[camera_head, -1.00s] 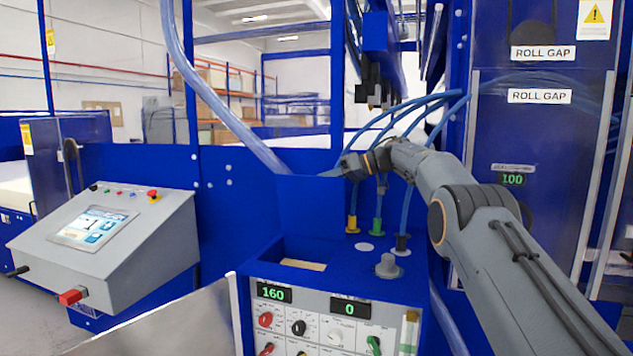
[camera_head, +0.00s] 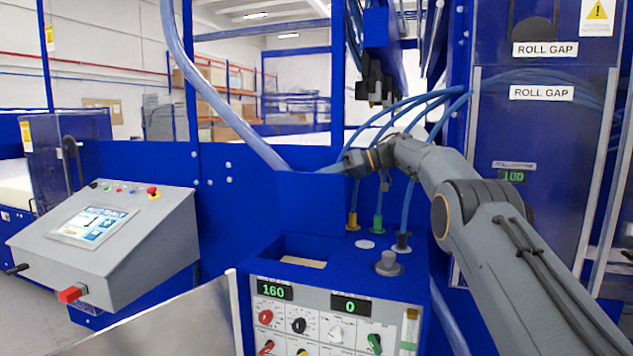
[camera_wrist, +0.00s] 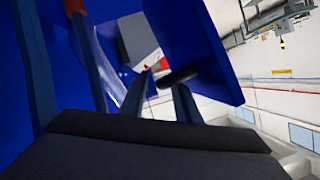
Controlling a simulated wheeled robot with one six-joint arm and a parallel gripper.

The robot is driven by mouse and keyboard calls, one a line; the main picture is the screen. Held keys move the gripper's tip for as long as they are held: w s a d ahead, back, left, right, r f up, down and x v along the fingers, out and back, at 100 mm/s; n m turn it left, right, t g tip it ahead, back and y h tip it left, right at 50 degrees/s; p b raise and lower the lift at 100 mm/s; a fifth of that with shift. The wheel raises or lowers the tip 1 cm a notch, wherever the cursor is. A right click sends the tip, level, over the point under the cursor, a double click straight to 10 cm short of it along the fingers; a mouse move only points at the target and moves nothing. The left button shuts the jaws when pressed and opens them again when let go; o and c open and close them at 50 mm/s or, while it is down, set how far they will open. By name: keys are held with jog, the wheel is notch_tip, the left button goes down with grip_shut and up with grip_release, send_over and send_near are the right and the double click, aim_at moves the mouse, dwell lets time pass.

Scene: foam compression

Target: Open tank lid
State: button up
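The blue tank on the console has a rectangular opening (camera_head: 303,262) in its top, with a pale surface inside. An upright blue panel (camera_head: 311,205) stands behind the opening; I cannot tell for sure that it is the lid. My gripper (camera_head: 340,168) is at the panel's upper right edge, small and partly lost against the blue. In the wrist view, the two fingers of my gripper (camera_wrist: 163,80) stand apart with a gap between them. A dark bar (camera_wrist: 180,75) crosses near the right fingertip, and a blue panel (camera_wrist: 205,50) lies beyond. Contact cannot be told.
A grey control desk (camera_head: 110,235) with a screen stands at left. Blue hoses (camera_head: 405,215) rise behind the console beside a grey knob (camera_head: 388,263). Knobs and displays cover the console front (camera_head: 325,320). A blue roll-gap cabinet (camera_head: 540,130) stands at right.

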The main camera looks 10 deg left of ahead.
jog(key=b+v, duration=0.2)
jog(key=v, duration=0.5)
jog(key=shift+r, duration=0.1)
